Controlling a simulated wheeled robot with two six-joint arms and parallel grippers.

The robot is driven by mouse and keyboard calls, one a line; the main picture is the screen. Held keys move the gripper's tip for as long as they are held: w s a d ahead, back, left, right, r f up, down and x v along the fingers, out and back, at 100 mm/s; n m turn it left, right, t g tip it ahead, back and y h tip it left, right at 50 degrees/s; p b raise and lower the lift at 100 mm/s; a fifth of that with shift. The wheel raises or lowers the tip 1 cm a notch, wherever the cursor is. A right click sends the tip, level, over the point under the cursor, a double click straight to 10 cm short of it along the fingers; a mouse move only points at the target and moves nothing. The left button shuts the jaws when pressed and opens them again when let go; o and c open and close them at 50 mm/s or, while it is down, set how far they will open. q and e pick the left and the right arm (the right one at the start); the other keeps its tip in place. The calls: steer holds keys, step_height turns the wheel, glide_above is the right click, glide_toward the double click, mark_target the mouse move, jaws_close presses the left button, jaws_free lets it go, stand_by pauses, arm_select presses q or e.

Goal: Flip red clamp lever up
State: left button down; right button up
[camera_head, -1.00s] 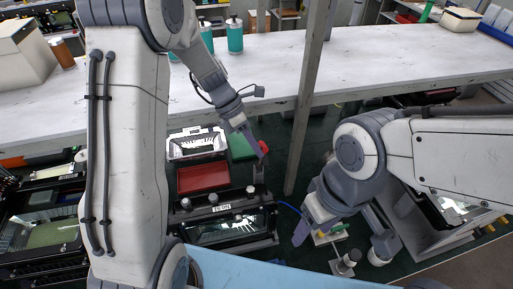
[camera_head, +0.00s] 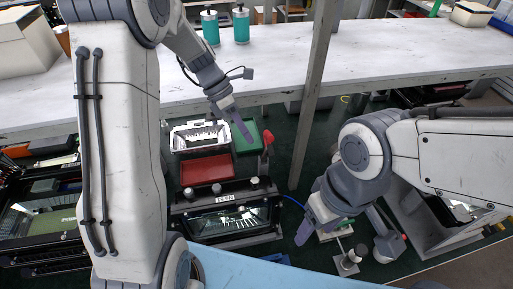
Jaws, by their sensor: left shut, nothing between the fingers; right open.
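The red clamp lever (camera_head: 268,137) stands roughly upright at the back right of the black fixture (camera_head: 225,190), its red grip on top of a dark stem. My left gripper (camera_head: 246,134) is shut and empty, just left of the red grip, with a small gap showing between them. The fixture holds a floodlight housing with a clear front (camera_head: 228,221). My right gripper (camera_head: 304,230) is open and empty, low to the right of the fixture. The gap between its fingers is hard to see from here.
A red tray (camera_head: 207,170), a green tray (camera_head: 246,138) and a white-framed housing (camera_head: 200,137) lie behind the fixture. A grey post (camera_head: 311,110) rises right of the lever. A long white table (camera_head: 400,55) spans the back. A light blue surface (camera_head: 270,276) lies in front.

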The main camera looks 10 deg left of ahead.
arm_select(q)
steer(key=w+a+r, duration=0.1)
steer(key=w+a+r+b, duration=0.1)
steer(key=a, duration=0.1)
steer(key=shift+w+a, duration=0.15)
stand_by(0.4)
steer(key=s+d+f+m+y+b, duration=0.2)
steer(key=s+d+f+m+b, duration=0.15)
steer(key=s+d+m, duration=0.3)
steer(key=s+d+f+m+y+b, duration=0.1)
steer(key=s+d+f+m+b, duration=0.2)
steer(key=s+d+m+b, duration=0.4)
steer(key=s+f+m+t+y+b, duration=0.1)
steer(key=s+f+m+b, duration=0.3)
steer(key=s+f+m, duration=0.4)
steer(key=s+m+y, duration=0.1)
steer(key=s+m, duration=0.4)
steer(key=m, duration=0.4)
steer(key=shift+a+m, duration=0.25)
steer(key=shift+m, duration=0.1)
